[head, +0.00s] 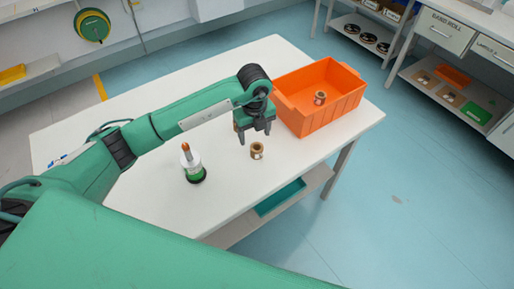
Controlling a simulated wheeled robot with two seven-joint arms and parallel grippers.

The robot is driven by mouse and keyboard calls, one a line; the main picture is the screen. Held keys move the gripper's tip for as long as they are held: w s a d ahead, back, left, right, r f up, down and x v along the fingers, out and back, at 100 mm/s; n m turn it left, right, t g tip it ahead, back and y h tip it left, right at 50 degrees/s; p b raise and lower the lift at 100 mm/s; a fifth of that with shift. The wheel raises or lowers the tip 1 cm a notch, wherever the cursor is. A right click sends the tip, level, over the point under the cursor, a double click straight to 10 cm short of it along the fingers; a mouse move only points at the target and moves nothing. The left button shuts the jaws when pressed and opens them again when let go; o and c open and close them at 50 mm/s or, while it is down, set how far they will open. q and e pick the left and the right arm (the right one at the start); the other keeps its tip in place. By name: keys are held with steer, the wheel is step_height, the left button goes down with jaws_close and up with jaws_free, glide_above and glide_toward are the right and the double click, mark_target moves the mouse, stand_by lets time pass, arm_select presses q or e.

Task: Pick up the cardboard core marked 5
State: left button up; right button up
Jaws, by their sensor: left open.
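A small brown cardboard core (257,151) stands on the white table (140,190). Another small brown core (320,97) is inside the orange crate (312,122). The markings on both cores are too small to read, so I cannot tell which one bears the 5. My left gripper (255,137) is open and empty, pointing down. In the picture its fingers are just above the core on the table; I cannot tell the exact height gap. My right gripper is not in view.
A white and green bottle-like item (193,167) with an orange-brown tip and black base stands left of the core. The orange crate sits at the table's far right corner. A teal tray (280,198) lies on the shelf below. The table's left part is mostly clear.

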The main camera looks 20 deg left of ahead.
mark_target(257, 147)
arm_select(q)
steer(key=shift+w+f, duration=0.25)
steer(key=shift+f, duration=0.9)
steer(key=shift+s+d+f+p, duration=0.1)
steer(key=shift+f+p, duration=0.25)
steer(key=shift+f, duration=0.2)
step_height(257, 147, down, 4)
steer(key=shift+d+r+p, duration=0.15)
steer(key=shift+r+p, duration=0.05)
steer(key=shift+p, duration=0.4)
steer(key=shift+f, duration=0.3)
steer(key=shift+c, duration=0.3)
steer(key=c, duration=1)
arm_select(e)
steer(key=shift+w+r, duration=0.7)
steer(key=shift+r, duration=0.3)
